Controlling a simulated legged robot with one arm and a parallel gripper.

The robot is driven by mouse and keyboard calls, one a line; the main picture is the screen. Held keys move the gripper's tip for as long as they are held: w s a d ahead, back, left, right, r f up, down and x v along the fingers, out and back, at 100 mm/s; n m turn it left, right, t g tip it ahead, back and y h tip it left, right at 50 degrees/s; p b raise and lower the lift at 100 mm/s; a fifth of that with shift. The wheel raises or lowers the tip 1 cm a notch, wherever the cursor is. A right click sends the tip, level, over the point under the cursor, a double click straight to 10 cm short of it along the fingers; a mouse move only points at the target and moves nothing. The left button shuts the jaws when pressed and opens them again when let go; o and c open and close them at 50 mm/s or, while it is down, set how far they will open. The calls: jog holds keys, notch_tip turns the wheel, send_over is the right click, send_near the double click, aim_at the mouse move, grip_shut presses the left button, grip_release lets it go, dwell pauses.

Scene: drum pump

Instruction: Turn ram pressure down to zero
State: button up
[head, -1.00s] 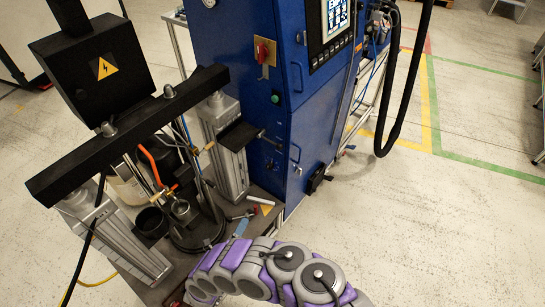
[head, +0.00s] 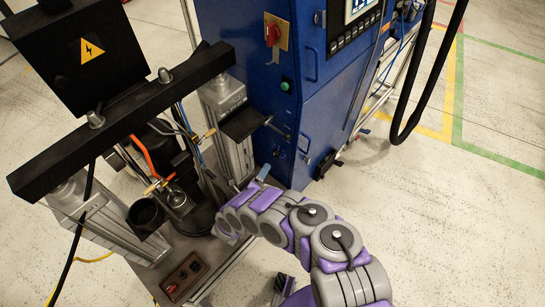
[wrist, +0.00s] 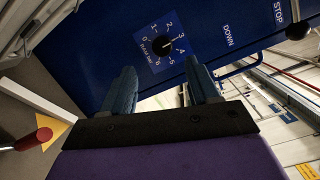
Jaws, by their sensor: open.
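In the wrist view, a black round knob (wrist: 163,46) sits at the centre of a blue dial with white numbers 0 to 6 and a bar label. Its light mark seems to point near 3 to 4. My gripper (wrist: 160,68) is open and empty, its two blue-grey fingers apart, with the knob beyond the tips and roughly between them. I see no contact; the exact gap is unclear. In the head view, my arm reaches to the blue cabinet's (head: 240,35) lower front. A blue finger of my gripper (head: 263,172) shows there; the knob cannot be made out.
The panel also carries DOWN (wrist: 228,36) and STOP (wrist: 279,12) labels. A red-handled tool (wrist: 34,139) lies at the lower left. The press with its black crossbar (head: 125,120) stands left of my arm. A black hose (head: 430,75) hangs at right; floor there is clear.

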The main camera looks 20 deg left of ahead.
aim_at(274, 155)
jog(key=w, duration=0.3)
jog(key=w+d, duration=0.1)
jog(key=w, duration=0.3)
jog(key=shift+d, duration=0.2)
jog(key=shift+w+b, duration=0.3)
jog(key=shift+w, duration=0.4)
jog(key=shift+c, duration=0.2)
jog(key=shift+s, duration=0.1)
jog(key=c, duration=1)
